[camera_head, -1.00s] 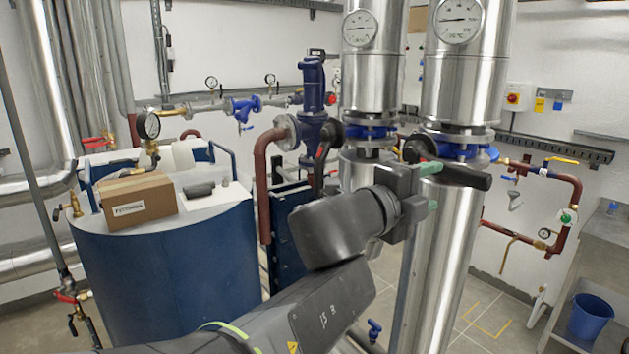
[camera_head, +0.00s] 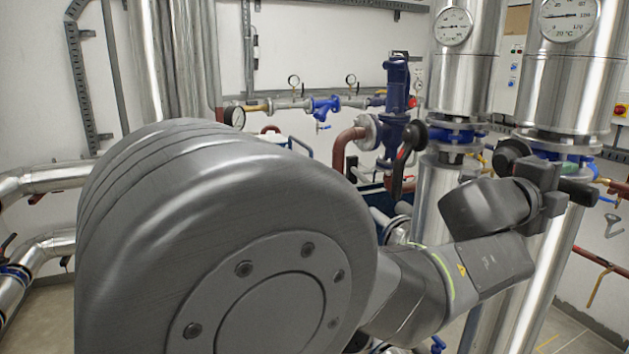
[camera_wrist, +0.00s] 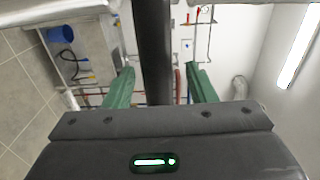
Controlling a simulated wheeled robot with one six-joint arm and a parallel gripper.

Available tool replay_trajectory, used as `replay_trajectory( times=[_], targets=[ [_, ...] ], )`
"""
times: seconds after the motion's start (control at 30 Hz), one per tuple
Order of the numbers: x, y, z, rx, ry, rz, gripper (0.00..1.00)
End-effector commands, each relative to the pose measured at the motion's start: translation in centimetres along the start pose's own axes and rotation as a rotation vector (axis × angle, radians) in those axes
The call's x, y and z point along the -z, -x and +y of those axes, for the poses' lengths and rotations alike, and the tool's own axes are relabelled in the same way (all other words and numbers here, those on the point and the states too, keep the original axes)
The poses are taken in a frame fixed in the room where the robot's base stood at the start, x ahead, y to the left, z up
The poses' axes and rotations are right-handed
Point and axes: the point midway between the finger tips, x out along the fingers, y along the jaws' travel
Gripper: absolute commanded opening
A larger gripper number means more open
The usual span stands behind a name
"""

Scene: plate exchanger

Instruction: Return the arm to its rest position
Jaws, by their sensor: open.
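My gripper (camera_head: 562,198) is in front of the right steel pipe (camera_head: 532,268) in the head view, beside a valve with a black lever (camera_head: 578,192). In the wrist view my gripper (camera_wrist: 160,84) has its two green fingers spread apart. A black bar (camera_wrist: 156,45), which looks like that lever, runs up the picture between the fingers; I cannot tell whether it touches them. My arm is stretched out to the right, and its large grey joint fills the left middle of the head view.
Left of my gripper stands a second steel pipe (camera_head: 468,80) with a gauge (camera_head: 453,26). A dark blue pump (camera_head: 397,100) and a red-brown pipe (camera_head: 340,148) are behind my arm.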

Motion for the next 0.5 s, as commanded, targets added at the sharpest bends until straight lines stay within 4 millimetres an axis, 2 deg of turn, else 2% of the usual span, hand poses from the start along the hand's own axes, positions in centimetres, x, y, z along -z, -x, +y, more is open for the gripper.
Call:
replay_trajectory(
  times=[0.2, 0.5],
  targets=[
    [0.0, -2.6, 0.0, -0.002, 0.0, 0.001, 0.51],
    [0.0, -3.4, 0.0, -0.001, 0.0, 0.0, 0.51]
  ],
)
